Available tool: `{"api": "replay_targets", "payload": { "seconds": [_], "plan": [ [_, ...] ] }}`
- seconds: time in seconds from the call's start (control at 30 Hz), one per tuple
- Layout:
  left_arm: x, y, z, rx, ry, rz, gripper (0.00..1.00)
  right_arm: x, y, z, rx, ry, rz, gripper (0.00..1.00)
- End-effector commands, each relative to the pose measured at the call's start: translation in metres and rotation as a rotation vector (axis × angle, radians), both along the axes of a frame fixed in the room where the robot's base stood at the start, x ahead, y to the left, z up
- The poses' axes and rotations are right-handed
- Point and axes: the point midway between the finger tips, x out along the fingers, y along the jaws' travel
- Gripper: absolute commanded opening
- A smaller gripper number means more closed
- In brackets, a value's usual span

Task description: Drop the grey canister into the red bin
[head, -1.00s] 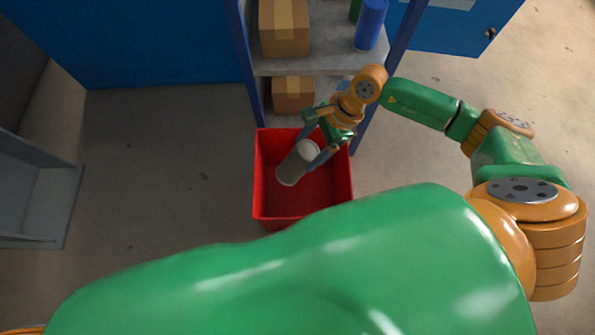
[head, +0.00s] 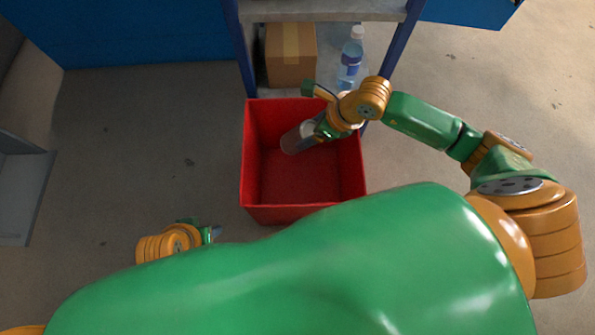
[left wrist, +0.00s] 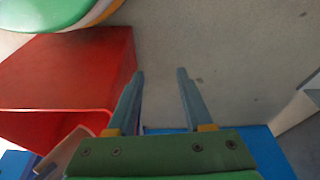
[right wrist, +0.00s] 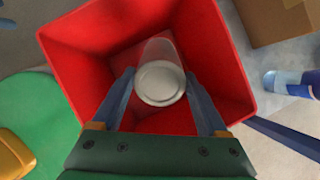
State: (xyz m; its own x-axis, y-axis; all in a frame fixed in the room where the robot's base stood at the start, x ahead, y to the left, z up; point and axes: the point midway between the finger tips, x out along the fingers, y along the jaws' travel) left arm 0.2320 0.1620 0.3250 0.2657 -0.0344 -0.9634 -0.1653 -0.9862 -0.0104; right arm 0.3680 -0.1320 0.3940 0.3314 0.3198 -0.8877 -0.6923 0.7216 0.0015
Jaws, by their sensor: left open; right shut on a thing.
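The red bin (head: 305,180) stands on the floor in front of a shelf, open side up. My right gripper (head: 314,132) is shut on the grey canister (head: 294,141), which is tilted at the bin's far part in the head view. In the right wrist view the canister's pale round end (right wrist: 160,84) sits between the fingers (right wrist: 160,78), with red bin walls (right wrist: 95,30) around and behind it. My left gripper (head: 212,233) is open and empty, left of the bin; its spread fingers show in the left wrist view (left wrist: 160,75) beside the bin (left wrist: 70,75).
The shelf (head: 325,10) behind the bin holds a cardboard box (head: 291,55) and a clear bottle with a blue label (head: 350,60). A blue post (head: 398,45) stands near my right arm. The floor left of the bin is clear.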

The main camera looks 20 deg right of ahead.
Motion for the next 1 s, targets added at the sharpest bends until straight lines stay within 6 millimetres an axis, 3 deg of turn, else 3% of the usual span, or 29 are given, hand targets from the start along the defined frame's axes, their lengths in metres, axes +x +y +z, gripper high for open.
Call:
{"api": "replay_targets", "payload": {
  "seconds": [0.2,0.43,0.47,0.53,0.8,1.0],
  "plan": [
    [-0.003,0.0,0.016,-0.002,-0.012,-0.001,0.51,0.0,0.0,-0.008,0.002,-0.002,0.001,0.0],
    [-0.003,0.0,0.017,-0.002,-0.012,-0.001,0.51,0.0,0.0,-0.007,0.001,-0.002,0.001,0.0],
    [-0.003,0.0,0.017,-0.002,-0.012,-0.001,0.51,0.0,0.0,-0.007,0.001,-0.002,0.001,0.79],
    [-0.003,0.0,0.017,-0.003,-0.012,-0.001,0.51,0.0,0.0,-0.007,0.001,-0.002,0.001,0.98],
    [-0.002,0.0,0.018,-0.003,-0.015,0.0,0.51,-0.001,-0.001,-0.006,-0.001,0.001,0.0,1.0],
    [0.001,0.0,-0.011,0.004,0.013,0.001,0.51,-0.011,-0.011,0.026,-0.002,-0.001,0.0,1.0]
  ]
}}
